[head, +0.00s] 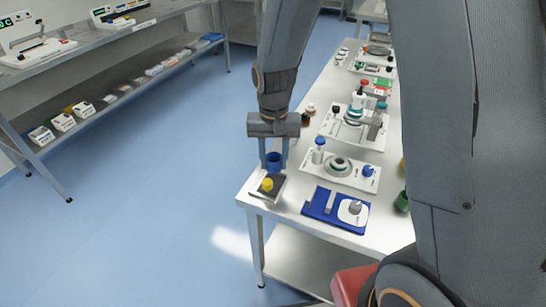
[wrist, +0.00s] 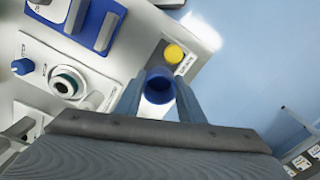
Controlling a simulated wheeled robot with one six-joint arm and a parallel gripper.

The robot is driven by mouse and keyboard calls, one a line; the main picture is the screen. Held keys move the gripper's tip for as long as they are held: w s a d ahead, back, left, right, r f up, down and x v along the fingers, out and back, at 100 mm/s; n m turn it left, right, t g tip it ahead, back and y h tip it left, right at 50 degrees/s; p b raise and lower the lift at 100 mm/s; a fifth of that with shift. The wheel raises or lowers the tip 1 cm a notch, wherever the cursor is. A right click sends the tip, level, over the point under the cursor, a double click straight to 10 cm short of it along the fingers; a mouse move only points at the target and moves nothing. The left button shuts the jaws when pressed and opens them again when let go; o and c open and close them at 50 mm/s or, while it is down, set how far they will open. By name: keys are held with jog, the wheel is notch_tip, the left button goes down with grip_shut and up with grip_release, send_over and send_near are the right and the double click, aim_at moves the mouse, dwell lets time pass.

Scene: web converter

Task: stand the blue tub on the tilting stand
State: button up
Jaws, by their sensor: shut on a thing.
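The blue tub (head: 273,161) is held between the two fingers of my gripper (head: 273,155), above the near left corner of the white table. In the wrist view the tub (wrist: 160,88) sits upright between the fingertips of my gripper (wrist: 161,80), and I look into its dark open top. Just below it in the head view is a small dark plate with a yellow knob (head: 267,184), which also shows in the wrist view (wrist: 174,54). I cannot tell which device is the tilting stand.
A blue base with a white disc (head: 353,211) lies right of the dark plate. Behind it is a white panel with a grey ring (head: 337,166), a blue knob (head: 368,171) and a blue-capped bottle (head: 319,150). More devices line the table. Open floor lies left.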

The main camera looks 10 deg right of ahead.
aim_at(273, 171)
jog(key=shift+f+b, duration=1.05)
jog(key=shift+f, duration=1.5)
jog(key=o, duration=1.4)
jog(key=shift+r, duration=0.15)
jog(key=shift+r+p, duration=2.95)
jog(key=shift+r, duration=0.45)
